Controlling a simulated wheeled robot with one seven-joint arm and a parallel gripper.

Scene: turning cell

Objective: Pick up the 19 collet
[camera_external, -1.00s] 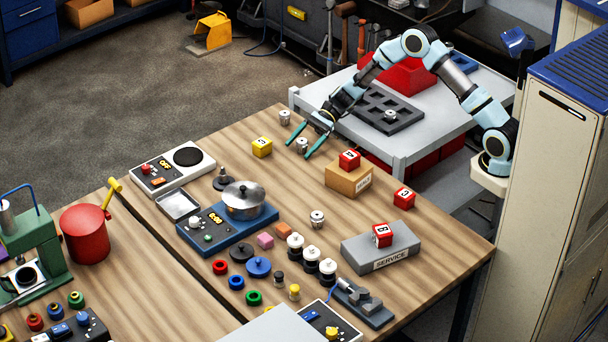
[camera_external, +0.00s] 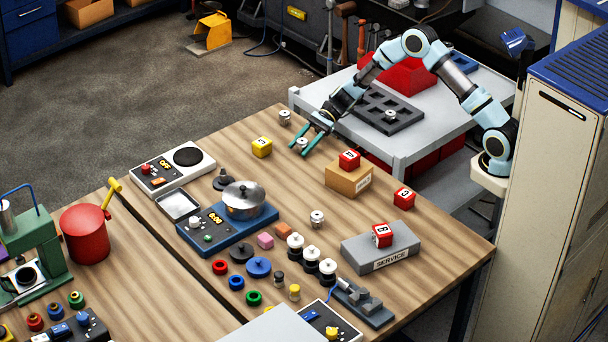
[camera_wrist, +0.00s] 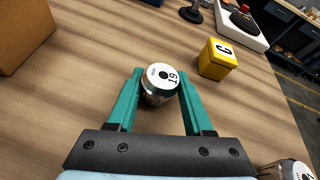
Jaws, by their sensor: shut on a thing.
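The 19 collet (camera_wrist: 158,86) is a small silver cylinder with a white top marked 19. It stands upright on the wooden table between the teal fingers of my gripper (camera_wrist: 158,90) in the wrist view. My gripper is shut on it, one finger on each side. In the external view, the collet (camera_external: 302,144) shows between the fingertips of my gripper (camera_external: 303,147), near the table's far edge. Its lower part is partly hidden in the wrist view.
A yellow block (camera_external: 262,147) stands left of the collet. Another collet (camera_external: 285,117) stands behind it near the table edge, and a third (camera_external: 317,219) stands farther forward. A wooden block (camera_external: 348,182) with a red cube lies to the right.

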